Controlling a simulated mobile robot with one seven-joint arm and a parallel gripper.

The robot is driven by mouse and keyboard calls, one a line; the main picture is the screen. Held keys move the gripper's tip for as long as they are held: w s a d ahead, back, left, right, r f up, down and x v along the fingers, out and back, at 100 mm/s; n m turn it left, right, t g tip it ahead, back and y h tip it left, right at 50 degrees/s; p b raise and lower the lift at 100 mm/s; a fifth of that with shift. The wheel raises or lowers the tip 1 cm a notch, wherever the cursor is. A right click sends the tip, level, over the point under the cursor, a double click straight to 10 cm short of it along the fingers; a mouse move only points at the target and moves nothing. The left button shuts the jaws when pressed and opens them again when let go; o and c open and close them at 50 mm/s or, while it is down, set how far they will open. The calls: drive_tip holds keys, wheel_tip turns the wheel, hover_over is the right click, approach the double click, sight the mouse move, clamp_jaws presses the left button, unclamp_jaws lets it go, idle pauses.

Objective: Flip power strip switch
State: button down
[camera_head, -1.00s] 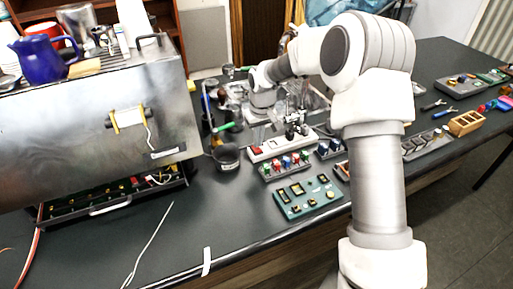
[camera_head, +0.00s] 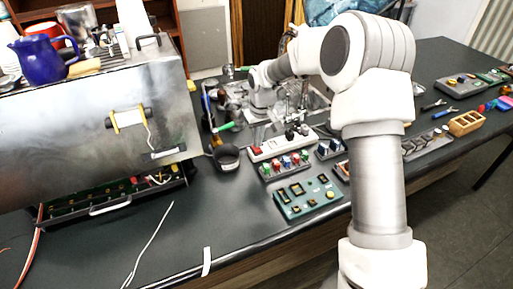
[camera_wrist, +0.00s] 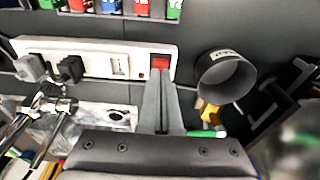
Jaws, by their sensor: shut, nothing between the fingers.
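The white power strip (camera_head: 287,144) lies on the dark bench in the head view, with its red switch (camera_head: 257,150) at the left end. In the wrist view the strip (camera_wrist: 97,59) runs along the upper left, with black and grey plugs at one end and the red switch (camera_wrist: 160,63) at the other. My gripper (camera_wrist: 159,82) is shut and empty. Its fingertips are right by the red switch and overlap the strip's edge in the picture; I cannot tell whether they touch. In the head view the fingertips are hard to make out.
A dark round cup (camera_wrist: 226,77) stands close beside the switch end. A board with coloured parts (camera_head: 285,165) and a green panel (camera_head: 307,197) lie in front of the strip. The large metal brewer (camera_head: 90,100) stands at left.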

sight(258, 150)
drive_tip(key=shift+f+b, duration=0.6)
drive_tip(key=shift+f, duration=0.25)
idle(0.4)
drive_tip(key=shift+r, duration=0.1)
drive_tip(key=shift+r+p, duration=2.3)
drive_tip(key=shift+r, duration=1.15)
